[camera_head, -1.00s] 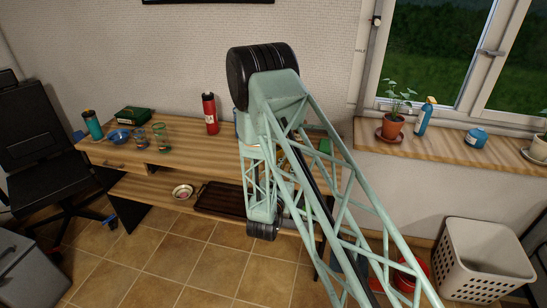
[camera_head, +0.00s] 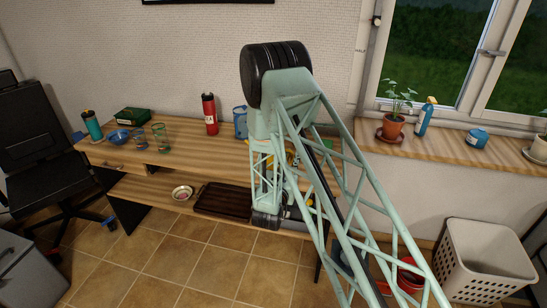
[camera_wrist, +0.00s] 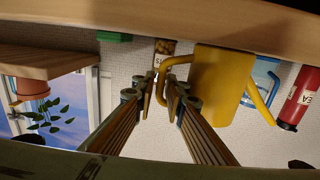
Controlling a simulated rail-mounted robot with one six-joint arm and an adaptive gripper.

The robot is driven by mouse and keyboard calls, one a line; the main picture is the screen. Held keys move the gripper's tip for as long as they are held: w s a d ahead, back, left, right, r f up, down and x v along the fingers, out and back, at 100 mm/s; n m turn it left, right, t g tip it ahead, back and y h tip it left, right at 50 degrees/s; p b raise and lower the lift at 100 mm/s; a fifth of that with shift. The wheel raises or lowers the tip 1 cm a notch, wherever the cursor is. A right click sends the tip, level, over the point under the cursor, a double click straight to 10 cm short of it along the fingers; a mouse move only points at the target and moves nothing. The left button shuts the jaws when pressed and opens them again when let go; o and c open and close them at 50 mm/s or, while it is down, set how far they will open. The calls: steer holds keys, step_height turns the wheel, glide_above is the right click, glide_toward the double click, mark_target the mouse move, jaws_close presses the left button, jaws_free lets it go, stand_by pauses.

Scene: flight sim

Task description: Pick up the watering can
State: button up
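The yellow watering can (camera_wrist: 222,85) appears upside down in the wrist view, with its handle loop towards my gripper and its spout on the far side. My gripper (camera_wrist: 164,92) is open. Its fingertips are close to the can's handle, and one finger overlaps the handle in the picture. I cannot tell whether they touch. In the head view my own arm hides nearly all of the can; only a small yellow patch shows behind the lattice. The gripper is hidden there too.
The wooden desk (camera_head: 190,160) holds a red bottle (camera_head: 210,114), a blue container (camera_head: 240,122), glasses and a blue bowl (camera_head: 120,137). A dark tray (camera_head: 220,199) lies on the lower shelf. A windowsill (camera_head: 450,146) with plants is at right.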

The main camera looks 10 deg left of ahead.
steer(key=shift+c, duration=0.7)
jaws_close()
steer(key=shift+r, duration=0.2)
steer(key=shift+r+p, duration=0.55)
steer(key=shift+r, duration=1)
steer(key=s+d+p, duration=0.1)
steer(key=s+d, duration=0.2)
steer(key=s, duration=0.4)
steer(key=s+d+r, duration=0.1)
steer(key=s+d, duration=0.2)
steer(key=s, duration=0.4)
steer(key=shift+s+d+r+p, duration=0.25)
steer(key=shift+d+p, duration=0.15)
